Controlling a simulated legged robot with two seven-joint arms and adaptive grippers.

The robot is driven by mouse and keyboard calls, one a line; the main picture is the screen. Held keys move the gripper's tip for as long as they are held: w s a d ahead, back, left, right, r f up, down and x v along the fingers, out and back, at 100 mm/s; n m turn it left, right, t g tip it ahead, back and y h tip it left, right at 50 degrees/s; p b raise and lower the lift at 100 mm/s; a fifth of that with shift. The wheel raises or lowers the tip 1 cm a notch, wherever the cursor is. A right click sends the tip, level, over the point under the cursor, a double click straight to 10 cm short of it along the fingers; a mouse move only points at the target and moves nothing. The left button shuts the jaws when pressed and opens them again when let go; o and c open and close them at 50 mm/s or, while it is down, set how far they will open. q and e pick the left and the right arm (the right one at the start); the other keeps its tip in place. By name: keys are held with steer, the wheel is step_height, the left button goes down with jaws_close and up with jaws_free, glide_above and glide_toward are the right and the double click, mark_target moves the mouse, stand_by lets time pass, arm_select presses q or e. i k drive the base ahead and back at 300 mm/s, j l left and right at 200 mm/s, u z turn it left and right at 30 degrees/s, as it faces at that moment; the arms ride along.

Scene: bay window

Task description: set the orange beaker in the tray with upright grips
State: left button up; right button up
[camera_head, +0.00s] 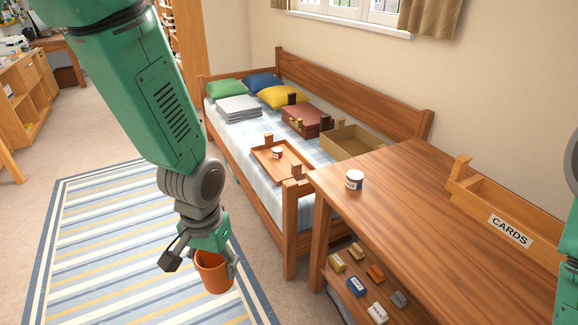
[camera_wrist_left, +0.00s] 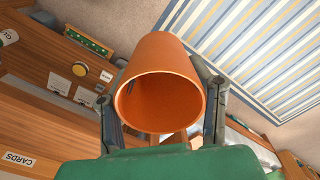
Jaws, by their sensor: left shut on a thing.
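The orange beaker (camera_head: 213,274) is held in my left gripper (camera_head: 204,260), over the striped rug and to the left of the daybed. In the left wrist view the beaker (camera_wrist_left: 160,85) sits between the two fingers, its open mouth facing the camera and looking empty. The tray with upright grips (camera_head: 287,166) lies on the daybed, right of and beyond the gripper. It is a shallow wooden tray with a raised grip at each end, and a small white-labelled tin (camera_head: 277,152) stands in it. A part of my right arm shows at the right edge; its gripper is out of view.
The daybed (camera_head: 290,213) has a wooden end rail and post near the tray. An open box (camera_head: 352,143) and a red-brown case (camera_head: 306,120) lie beyond the tray. The wooden table (camera_head: 410,210) holds a tin (camera_head: 354,180) and a CARDS box (camera_head: 505,215); several small boxes sit below it.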

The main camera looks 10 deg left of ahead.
mark_target(287, 167)
steer(key=i+j+z, duration=0.15)
steer(key=z, duration=0.3)
steer(key=i+j+z, duration=0.1)
steer(key=z, duration=0.35)
steer(key=j+z, duration=0.45)
steer(key=i+j+z, duration=0.1)
steer(key=j+z, duration=0.25)
steer(key=j, duration=0.85)
steer(key=j+z, duration=0.4)
steer(key=j, duration=1.5)
steer(key=k+j, duration=0.15)
steer(key=j, duration=1.3)
